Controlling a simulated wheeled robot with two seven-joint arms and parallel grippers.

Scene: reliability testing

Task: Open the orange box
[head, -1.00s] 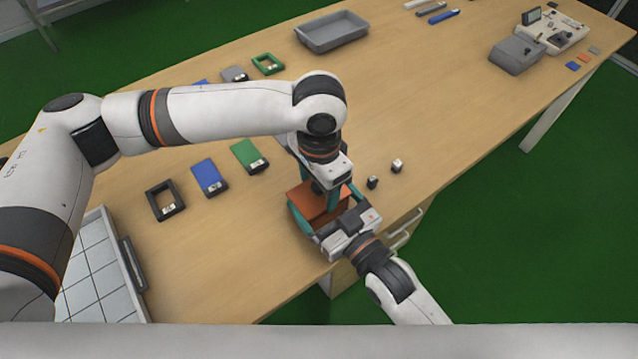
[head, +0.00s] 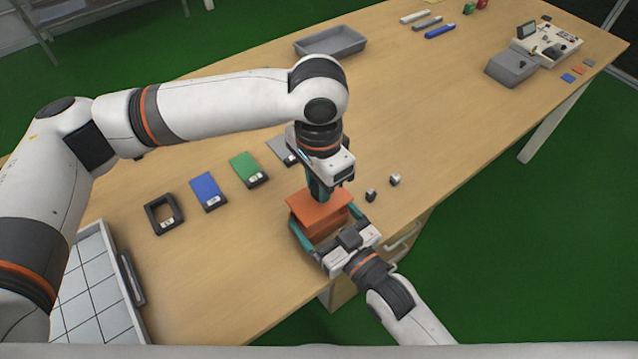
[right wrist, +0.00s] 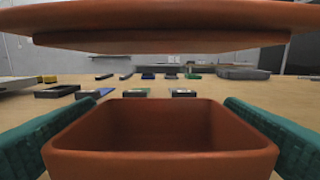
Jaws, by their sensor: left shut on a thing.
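The orange box is in two parts. Its lid (head: 319,205) is raised above the base (head: 315,230), and the right wrist view shows a clear gap between the lid (right wrist: 160,15) and the open-topped base (right wrist: 160,165). The base's inside looks empty where visible. My left gripper (head: 318,190) points down from above and is shut on the lid; its fingertips are partly hidden. My right gripper (head: 325,230) has its teal fingers along opposite sides of the base, seemingly pressed against them. Both fingers also flank the base in the right wrist view (right wrist: 160,120).
A black frame (head: 150,220), a blue block (head: 208,190) and a green block (head: 246,170) lie left of the box. Two small pieces (head: 371,195) lie to its right. A grey tray (head: 330,33) stands at the back. Drawer handles are below the table's front edge.

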